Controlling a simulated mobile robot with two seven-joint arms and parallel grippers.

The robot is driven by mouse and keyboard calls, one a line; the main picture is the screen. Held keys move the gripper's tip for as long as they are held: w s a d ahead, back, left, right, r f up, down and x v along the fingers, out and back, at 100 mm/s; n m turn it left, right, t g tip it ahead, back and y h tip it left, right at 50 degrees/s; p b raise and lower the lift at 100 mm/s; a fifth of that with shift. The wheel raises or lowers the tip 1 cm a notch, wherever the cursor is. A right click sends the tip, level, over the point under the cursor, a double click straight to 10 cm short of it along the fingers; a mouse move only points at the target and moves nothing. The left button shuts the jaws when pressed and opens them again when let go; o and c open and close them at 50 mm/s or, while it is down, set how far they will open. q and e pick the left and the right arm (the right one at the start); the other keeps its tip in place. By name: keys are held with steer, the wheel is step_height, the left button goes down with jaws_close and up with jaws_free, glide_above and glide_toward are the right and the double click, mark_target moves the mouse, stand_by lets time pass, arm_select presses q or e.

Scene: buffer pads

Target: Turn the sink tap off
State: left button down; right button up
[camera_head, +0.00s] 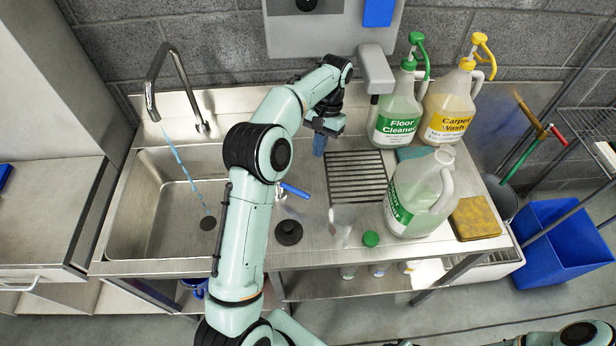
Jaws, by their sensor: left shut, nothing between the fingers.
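The curved metal tap (163,65) stands at the back left of the steel sink (150,215). A thin blue stream of water (183,170) runs from its spout down to the drain. A blue lever (294,190) on a small metal fitting shows right of the basin, partly behind my left arm; I cannot tell whether it belongs to the tap. My left gripper (320,139) is at the back of the counter, right of the tap and beyond the lever, apart from both. It is shut and empty. A blue patch shows at its tip. My right gripper is out of view.
Floor Cleaner (397,115) and Carpet Wash (450,112) bottles stand at the back right. A wall dispenser (376,68) hangs close to my left gripper.

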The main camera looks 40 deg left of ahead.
mark_target(292, 190)
arm_select(q)
steer(key=shift+s+d+f+b, duration=0.1)
steer(key=shift+s+f+b, duration=0.35)
steer(key=shift+s+f, duration=0.75)
steer(key=shift+s+d+f+b, duration=0.1)
steer(key=shift+s+f+b, duration=0.3)
steer(key=shift+s+f, duration=0.8)
steer(key=shift+s+d+f+b, duration=0.1)
steer(key=shift+s+f+b, duration=0.45)
steer(key=shift+f, duration=1.15)
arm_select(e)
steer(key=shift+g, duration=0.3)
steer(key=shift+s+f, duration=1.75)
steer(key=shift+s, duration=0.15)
arm_select(q)
steer(key=shift+s, duration=0.1)
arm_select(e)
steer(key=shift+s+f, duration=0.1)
